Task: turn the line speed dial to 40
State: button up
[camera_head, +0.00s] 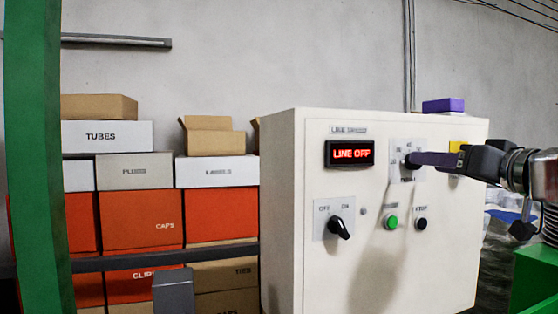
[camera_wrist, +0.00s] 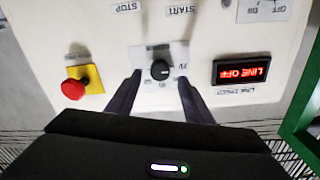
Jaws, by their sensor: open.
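The line speed dial is a small black knob (camera_wrist: 160,70) on a pale scale plate, in the middle of the wrist view, which shows the panel upside down. My gripper (camera_wrist: 159,80) is open, with one dark finger on each side of the knob and visible gaps between. In the head view my gripper (camera_head: 418,159) reaches in from the right, its fingers at the dial and hiding much of it. The dial's setting is too small to read. The red display (camera_head: 350,153) reads LINE OFF; it also shows in the wrist view (camera_wrist: 241,72).
The white control cabinet (camera_head: 285,210) also bears a black OFF/ON switch (camera_head: 340,228), a green button (camera_head: 391,222) and a dark button (camera_head: 421,224). A red mushroom button (camera_wrist: 73,89) on yellow sits beside the dial. Stacked boxes (camera_head: 140,218) stand left; a purple block (camera_head: 443,105) lies on top.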

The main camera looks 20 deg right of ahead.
aim_at(409, 166)
jog(key=w, duration=0.3)
jog(key=shift+w, duration=0.4)
jog(key=shift+c, duration=0.4)
jog(key=c, duration=1)
jog(key=shift+o, duration=0.2)
